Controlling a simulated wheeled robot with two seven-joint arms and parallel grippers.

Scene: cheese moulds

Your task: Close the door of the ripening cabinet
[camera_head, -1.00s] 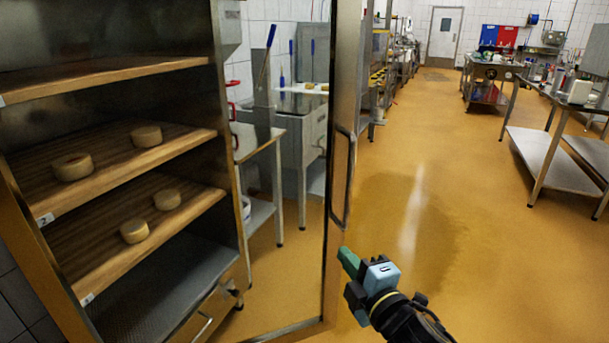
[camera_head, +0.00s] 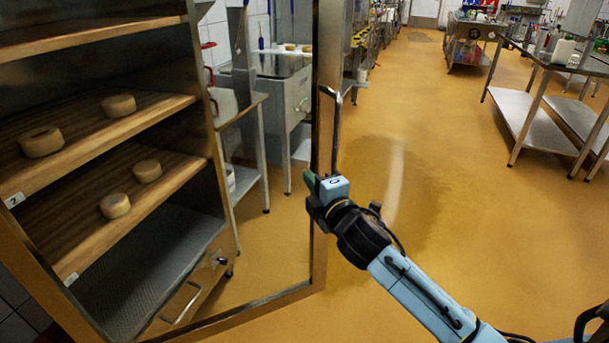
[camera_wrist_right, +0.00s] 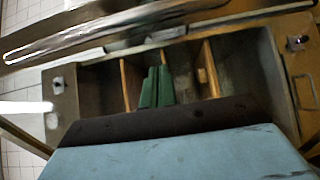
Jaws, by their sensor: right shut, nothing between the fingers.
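The ripening cabinet (camera_head: 210,130) stands at the left with its front open. Its glass door (camera_head: 318,240) is swung wide open, with a metal frame and an upright bar handle (camera_head: 336,130) near its outer edge. My right gripper (camera_head: 311,183) has its green fingers shut and empty. It is at the door's outer edge, just below the handle; I cannot tell whether it touches. In the right wrist view the closed fingers (camera_wrist_right: 156,86) point towards the cabinet's shelves, partly hidden by my gripper body. My left gripper is not in view.
Several cheeses, one of them a round cheese (camera_head: 41,142), lie on the wooden shelves. A steel table (camera_head: 240,105) shows through the door glass. The orange floor (camera_head: 430,200) right of the door is clear, and a steel worktable (camera_head: 545,120) stands at the far right.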

